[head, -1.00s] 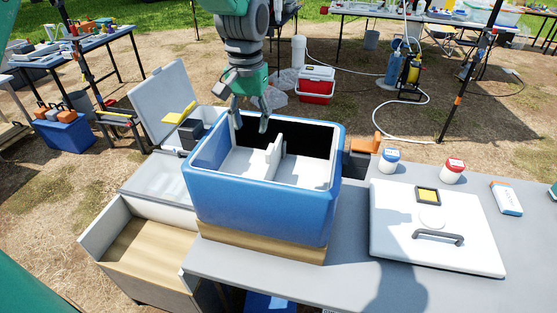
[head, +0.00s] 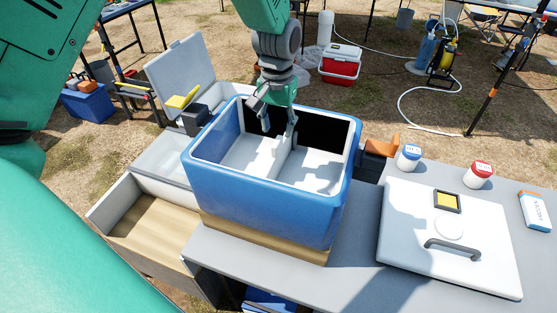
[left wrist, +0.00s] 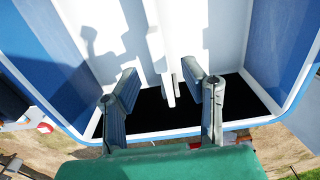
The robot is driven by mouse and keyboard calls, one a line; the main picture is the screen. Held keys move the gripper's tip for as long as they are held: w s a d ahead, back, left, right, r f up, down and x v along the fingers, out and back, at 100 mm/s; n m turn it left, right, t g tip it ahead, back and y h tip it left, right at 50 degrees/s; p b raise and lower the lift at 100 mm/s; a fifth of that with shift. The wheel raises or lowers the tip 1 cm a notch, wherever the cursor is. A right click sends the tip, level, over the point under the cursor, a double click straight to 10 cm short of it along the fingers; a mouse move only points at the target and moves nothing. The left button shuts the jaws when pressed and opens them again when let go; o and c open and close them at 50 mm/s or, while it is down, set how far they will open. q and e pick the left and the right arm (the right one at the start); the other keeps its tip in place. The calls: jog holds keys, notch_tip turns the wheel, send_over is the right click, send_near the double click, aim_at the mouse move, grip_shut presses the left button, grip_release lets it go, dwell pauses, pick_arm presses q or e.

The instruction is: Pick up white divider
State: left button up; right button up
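The white divider (head: 284,160) stands inside the open blue cooler (head: 262,205), splitting its white interior. My left gripper (head: 277,133) points down into the cooler at the divider's far end, with its fingers apart. In the left wrist view, the divider (left wrist: 155,48) runs between the two open fingers of the left gripper (left wrist: 160,80), with a gap on each side. The cooler's blue wall (left wrist: 270,40) shows there too. One finger partly hides the divider in the head view. My right gripper is not in view.
The cooler's white lid (head: 449,236) with a dark handle lies on the grey table to the right. An open bin (head: 150,225) is left of the cooler.

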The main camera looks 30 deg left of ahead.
aim_at(277, 141)
pick_arm(q)
jog(key=f, duration=0.3)
jog(key=f+p, duration=0.1)
jog(key=shift+s+d+f, duration=0.15)
jog(key=shift+s+f, duration=0.2)
jog(key=shift+w+f, duration=0.15)
jog(key=shift+f, duration=0.15)
jog(key=shift+r, duration=0.1)
grip_shut()
